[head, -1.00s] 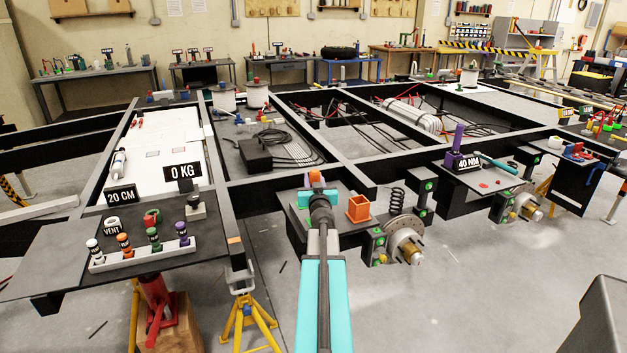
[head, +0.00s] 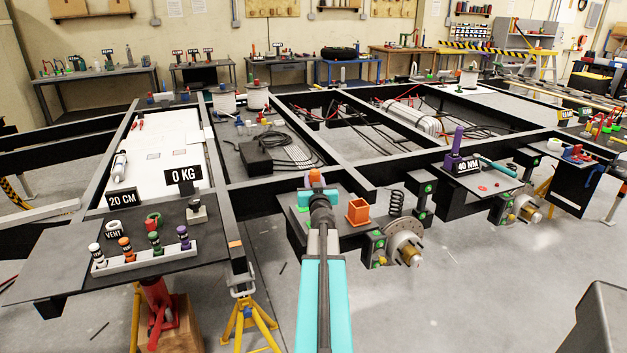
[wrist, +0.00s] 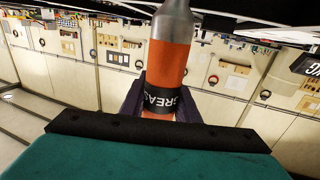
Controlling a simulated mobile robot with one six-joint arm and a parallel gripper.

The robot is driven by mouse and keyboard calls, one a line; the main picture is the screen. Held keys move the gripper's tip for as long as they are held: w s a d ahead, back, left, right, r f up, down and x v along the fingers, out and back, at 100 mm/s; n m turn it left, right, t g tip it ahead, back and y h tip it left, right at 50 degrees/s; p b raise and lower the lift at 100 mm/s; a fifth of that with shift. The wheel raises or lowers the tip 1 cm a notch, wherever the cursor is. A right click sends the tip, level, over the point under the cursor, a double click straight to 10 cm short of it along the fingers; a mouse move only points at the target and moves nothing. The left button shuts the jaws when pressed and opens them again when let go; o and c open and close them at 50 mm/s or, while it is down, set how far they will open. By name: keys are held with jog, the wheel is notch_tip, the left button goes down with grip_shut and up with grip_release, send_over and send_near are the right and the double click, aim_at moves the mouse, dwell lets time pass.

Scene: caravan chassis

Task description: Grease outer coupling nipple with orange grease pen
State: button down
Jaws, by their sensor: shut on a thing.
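My gripper (wrist: 163,104) is shut on the orange grease pen (wrist: 169,62). In the wrist view the pen has a black band with a "GREAS" label between the dark jaws, and a grey metal nose beyond. In the head view my gripper (head: 320,198) is near the middle, over or in front of a dark plate on the chassis, with a bit of the orange pen (head: 315,176) showing past it. The arm hides most of the pen there. I cannot pick out the outer coupling nipple with certainty in either view.
An orange open box (head: 358,211) stands on the dark plate just right of my gripper. Right of that are a coil spring (head: 396,203) and a brake disc hub (head: 405,242). A white rack (head: 145,258) with coloured bottles sits at left.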

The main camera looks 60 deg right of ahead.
aim_at(314, 170)
jog(key=shift+r+p, duration=1.95)
jog(key=shift+p, duration=0.05)
jog(key=shift+f, duration=0.1)
